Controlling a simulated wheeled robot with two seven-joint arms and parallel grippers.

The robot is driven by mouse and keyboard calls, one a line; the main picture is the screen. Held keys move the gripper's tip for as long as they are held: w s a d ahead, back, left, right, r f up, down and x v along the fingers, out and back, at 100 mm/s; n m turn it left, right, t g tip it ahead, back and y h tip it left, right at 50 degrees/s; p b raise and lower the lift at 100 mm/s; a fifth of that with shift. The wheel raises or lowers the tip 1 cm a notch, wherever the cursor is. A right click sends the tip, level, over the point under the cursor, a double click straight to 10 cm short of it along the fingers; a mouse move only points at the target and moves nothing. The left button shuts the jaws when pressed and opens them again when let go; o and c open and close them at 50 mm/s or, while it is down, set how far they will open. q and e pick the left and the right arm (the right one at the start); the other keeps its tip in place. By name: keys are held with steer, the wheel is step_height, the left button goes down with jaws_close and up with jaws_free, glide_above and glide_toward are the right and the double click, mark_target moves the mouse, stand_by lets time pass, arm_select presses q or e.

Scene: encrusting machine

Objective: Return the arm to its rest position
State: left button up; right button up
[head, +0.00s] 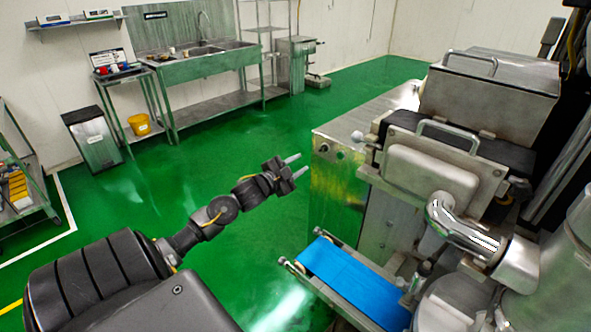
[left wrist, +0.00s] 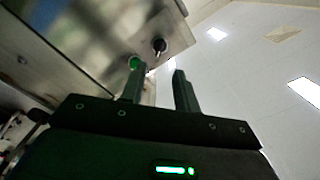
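My left arm reaches in from the lower left of the head view. Its gripper (head: 291,166) is held out over the green floor, just left of the encrusting machine's steel cabinet (head: 335,185). The two fingers are apart with nothing between them. In the left wrist view the gripper (left wrist: 158,88) also shows open and empty, with the steel cabinet (left wrist: 85,40) and its green and black knobs beyond the fingers. I see no contact between the fingers and the machine. My right gripper is not in view.
The blue conveyor belt (head: 355,283) of the machine juts out below and right of my left gripper. The green floor (head: 215,150) between is clear.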

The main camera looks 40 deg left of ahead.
arm_select(q)
steer(key=shift+s, duration=0.4)
steer(key=shift+a, duration=0.1)
